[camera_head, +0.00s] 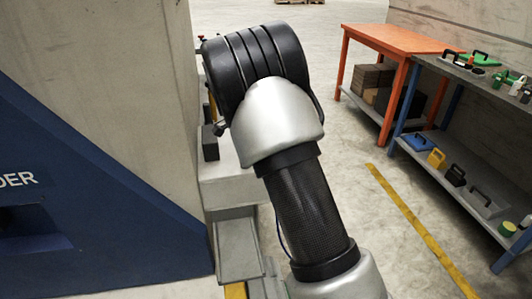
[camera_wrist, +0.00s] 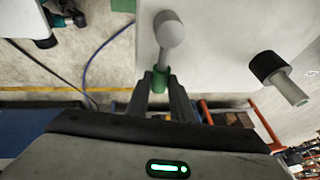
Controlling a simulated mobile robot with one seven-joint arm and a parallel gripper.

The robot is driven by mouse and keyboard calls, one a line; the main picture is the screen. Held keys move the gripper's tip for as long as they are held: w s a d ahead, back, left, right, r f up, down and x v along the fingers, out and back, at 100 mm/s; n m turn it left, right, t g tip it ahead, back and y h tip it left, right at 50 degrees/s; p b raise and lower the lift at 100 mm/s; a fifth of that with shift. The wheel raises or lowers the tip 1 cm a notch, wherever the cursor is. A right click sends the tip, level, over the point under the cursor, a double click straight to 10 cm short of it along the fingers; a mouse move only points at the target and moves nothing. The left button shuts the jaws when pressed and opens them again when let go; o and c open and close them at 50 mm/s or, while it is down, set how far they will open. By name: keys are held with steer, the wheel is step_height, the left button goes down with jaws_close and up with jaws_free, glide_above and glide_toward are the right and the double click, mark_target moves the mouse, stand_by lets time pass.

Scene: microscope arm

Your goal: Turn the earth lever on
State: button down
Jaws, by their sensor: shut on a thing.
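In the wrist view, a lever (camera_wrist: 169,34) with a rounded grey hub and a grey rod stands against a pale panel (camera_wrist: 220,30). Its green end (camera_wrist: 161,80) sits between the fingers of my gripper (camera_wrist: 161,84), which is shut on it. The rod runs from the hub down the picture to the green end. I take this green-ended lever to be the earth lever; no label on it is readable. In the head view my own arm hides the gripper and the lever.
A second lever with a black collar and grey end (camera_wrist: 279,77) sticks out to the right of the gripper. In the head view, a concrete and blue block (camera_head: 100,190) stands left. An orange table (camera_head: 392,40) and a blue-legged shelf (camera_head: 455,180) stand right, with open floor between.

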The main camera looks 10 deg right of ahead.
steer(key=shift+s+m, duration=0.2)
steer(key=shift+m, duration=0.1)
steer(key=c, duration=1.5)
jaws_free()
steer(key=shift+c, duration=0.2)
steer(key=shift+r, duration=0.1)
steer(key=p+v, duration=0.3)
steer(key=v, duration=1.4)
steer(key=shift+w+a+p, duration=0.2)
steer(key=shift+p, duration=0.2)
steer(key=shift+r, duration=0.1)
